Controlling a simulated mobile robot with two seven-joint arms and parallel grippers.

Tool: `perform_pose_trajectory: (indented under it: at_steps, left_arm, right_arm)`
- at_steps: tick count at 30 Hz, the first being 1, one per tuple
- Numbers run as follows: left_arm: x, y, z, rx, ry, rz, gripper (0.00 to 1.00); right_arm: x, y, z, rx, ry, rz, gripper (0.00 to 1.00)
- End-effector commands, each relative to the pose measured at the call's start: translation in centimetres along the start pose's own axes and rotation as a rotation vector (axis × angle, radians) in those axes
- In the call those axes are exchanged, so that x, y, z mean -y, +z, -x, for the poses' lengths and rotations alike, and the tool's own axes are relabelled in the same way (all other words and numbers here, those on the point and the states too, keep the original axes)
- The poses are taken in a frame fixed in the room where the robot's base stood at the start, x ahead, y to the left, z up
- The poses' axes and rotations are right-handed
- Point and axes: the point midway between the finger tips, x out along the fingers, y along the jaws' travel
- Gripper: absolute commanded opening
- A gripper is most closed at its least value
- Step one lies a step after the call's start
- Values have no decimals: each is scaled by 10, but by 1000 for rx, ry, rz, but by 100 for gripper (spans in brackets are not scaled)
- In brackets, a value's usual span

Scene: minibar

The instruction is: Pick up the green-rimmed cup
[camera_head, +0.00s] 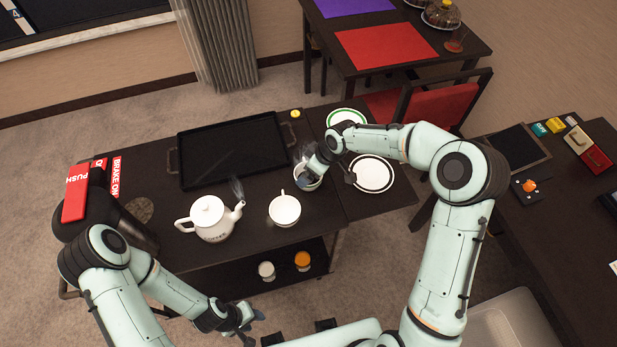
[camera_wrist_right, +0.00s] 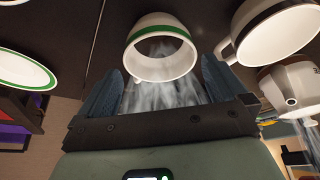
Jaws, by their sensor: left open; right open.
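The green-rimmed cup (camera_wrist_right: 160,47) is white with a green band and shows in the right wrist view just beyond and between my open right fingers (camera_wrist_right: 165,85). Pale steam shows between the fingers. In the head view the cup (camera_head: 308,184) stands on the dark cart top, partly hidden by my right gripper (camera_head: 308,164), which reaches down over it. I cannot tell whether the fingers touch it. My left gripper (camera_head: 246,324) is open and empty in front of the cart, low in the head view.
A white cup (camera_head: 284,211) and a steaming white teapot (camera_head: 209,220) stand left of the green-rimmed cup. A black tray (camera_head: 232,150) lies behind. A green-rimmed plate (camera_head: 345,117) and a black-rimmed plate (camera_head: 372,174) lie right. Two small cups are on the lower shelf.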

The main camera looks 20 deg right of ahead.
Motion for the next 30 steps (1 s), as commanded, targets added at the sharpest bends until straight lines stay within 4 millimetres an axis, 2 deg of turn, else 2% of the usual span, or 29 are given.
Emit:
perform_pose_trajectory:
  at_steps: [6,15,16,18,20,30]
  left_arm:
    - [-2,-2,3,-3,1,-1,43]
    - [-2,-2,3,-3,1,-1,43]
    - [-2,-2,3,-3,1,-1,43]
    - [-2,-2,3,-3,1,-1,43]
    - [-2,-2,3,-3,1,-1,43]
    - [-2,-2,3,-3,1,-1,43]
  right_arm:
    - [2,3,-32,1,-3,-1,100]
    - [1,3,-38,1,-1,-1,100]
    - [2,3,-38,1,-1,-1,97]
    - [2,3,-38,1,-1,-1,74]
    - [2,3,-38,1,-1,-1,56]
    - [1,2,-37,-1,0,-1,56]
